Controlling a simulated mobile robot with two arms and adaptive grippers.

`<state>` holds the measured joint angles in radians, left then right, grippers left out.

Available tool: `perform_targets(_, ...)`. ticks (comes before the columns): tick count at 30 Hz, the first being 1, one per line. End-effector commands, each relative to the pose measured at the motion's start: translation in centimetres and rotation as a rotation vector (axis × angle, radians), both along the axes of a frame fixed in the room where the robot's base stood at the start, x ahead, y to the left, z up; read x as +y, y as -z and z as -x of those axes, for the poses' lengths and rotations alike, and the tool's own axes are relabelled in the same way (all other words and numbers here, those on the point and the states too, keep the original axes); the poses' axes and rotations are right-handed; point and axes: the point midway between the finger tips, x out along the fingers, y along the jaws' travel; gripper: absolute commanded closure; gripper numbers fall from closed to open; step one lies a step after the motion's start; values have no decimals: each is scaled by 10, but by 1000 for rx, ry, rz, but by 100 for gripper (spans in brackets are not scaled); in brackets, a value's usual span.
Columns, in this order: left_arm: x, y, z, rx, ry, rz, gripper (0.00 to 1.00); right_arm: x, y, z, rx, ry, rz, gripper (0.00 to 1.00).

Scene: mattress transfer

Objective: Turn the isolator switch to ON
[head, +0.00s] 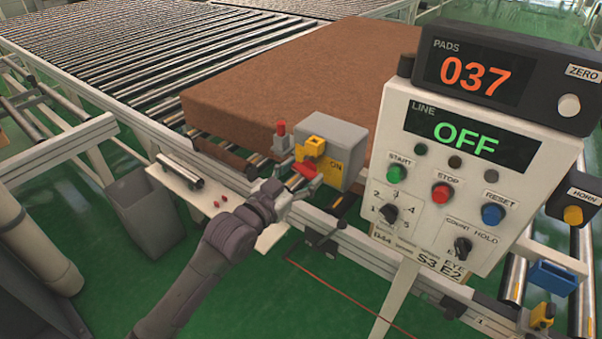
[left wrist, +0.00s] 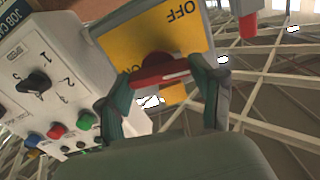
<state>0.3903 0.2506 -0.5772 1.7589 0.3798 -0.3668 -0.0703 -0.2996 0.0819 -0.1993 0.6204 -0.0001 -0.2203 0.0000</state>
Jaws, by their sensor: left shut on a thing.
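In the left wrist view the yellow plate (left wrist: 140,38) reads OFF at the top, with a partly hidden ON at lower left. The red handle (left wrist: 165,78) lies crosswise between the fingers. My left gripper (head: 297,180) is at the front of the box, shut on the red handle; it also shows in the left wrist view (left wrist: 166,88). My right gripper is out of view.
A control panel (head: 400,254) stands close on the right, its line display (head: 465,137) reading OFF. A pads display (head: 476,75) reads 037. A brown mattress (head: 290,75) lies on the roller conveyor behind the box. A grey bin (head: 148,222) stands at left.

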Motion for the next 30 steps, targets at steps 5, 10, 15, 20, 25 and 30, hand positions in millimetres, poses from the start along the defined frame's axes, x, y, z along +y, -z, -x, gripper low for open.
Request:
perform_targets(5,0,-1,0,-86,1,-119,68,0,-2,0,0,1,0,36)
perform_targets(10,-1,-1,0,-181,1,-248,68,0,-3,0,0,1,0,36)
perform_targets(15,-1,-1,1,-276,0,-379,68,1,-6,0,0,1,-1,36)
perform_targets(20,-1,0,1,-366,0,-503,68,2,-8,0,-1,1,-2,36)
perform_targets(25,-2,0,1,-461,0,-633,68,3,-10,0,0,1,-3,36)
perform_targets(30,-2,0,1,-556,0,-763,68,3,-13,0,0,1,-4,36)
